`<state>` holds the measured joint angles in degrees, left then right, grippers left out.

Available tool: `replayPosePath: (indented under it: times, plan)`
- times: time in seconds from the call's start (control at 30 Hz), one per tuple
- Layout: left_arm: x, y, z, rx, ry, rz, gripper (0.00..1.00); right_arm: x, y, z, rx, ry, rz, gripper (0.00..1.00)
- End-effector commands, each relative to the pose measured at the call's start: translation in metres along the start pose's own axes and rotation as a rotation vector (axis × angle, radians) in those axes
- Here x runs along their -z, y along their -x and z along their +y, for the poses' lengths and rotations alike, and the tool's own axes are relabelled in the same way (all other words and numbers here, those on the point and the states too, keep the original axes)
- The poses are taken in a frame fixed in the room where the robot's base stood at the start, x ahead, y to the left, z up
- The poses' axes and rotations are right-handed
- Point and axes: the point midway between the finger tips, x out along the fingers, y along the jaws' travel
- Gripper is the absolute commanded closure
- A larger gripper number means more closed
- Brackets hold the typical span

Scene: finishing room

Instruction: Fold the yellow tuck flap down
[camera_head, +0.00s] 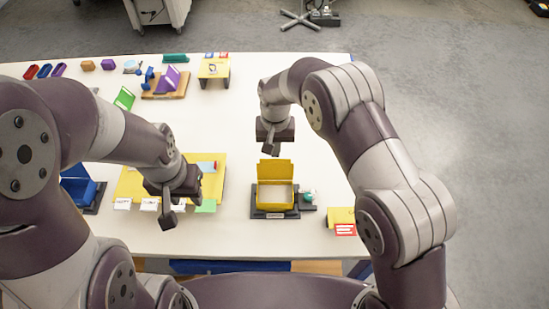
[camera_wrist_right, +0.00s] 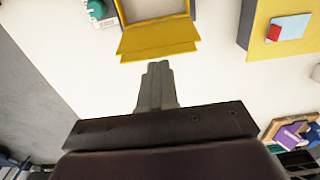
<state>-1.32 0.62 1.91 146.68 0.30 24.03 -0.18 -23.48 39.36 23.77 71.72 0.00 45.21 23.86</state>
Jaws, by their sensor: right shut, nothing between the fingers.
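A yellow box (camera_head: 274,198) sits open on a dark base (camera_head: 256,213) near the front of the table, right of the middle. Its yellow tuck flap (camera_head: 275,168) stands up along the far edge; in the right wrist view the flap (camera_wrist_right: 158,45) is nearest my fingers. My right gripper (camera_head: 270,149) is shut and empty, just beyond the flap, with its fingertips (camera_wrist_right: 157,66) close to it. I cannot tell whether they touch. My left gripper (camera_head: 168,219) hangs over the front of a yellow board and looks shut, with nothing seen in it.
A yellow board (camera_head: 130,180) with labels lies left of the box, and a blue box (camera_head: 80,187) stands farther left. A small teal-topped item (camera_head: 308,197) is right of the base. A yellow block with a red label (camera_head: 342,219) is farther right.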

Motion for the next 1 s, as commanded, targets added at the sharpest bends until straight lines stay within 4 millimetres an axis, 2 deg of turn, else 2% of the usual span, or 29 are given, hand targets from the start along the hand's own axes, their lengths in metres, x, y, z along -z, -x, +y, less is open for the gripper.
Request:
replayPosePath:
  times: [1.0]
  plan:
    - [0.001, 0.005, 0.000, 0.000, 0.000, 0.000, 0.60, -0.015, 0.002, 0.000, 0.001, 0.000, 0.001, 1.00]
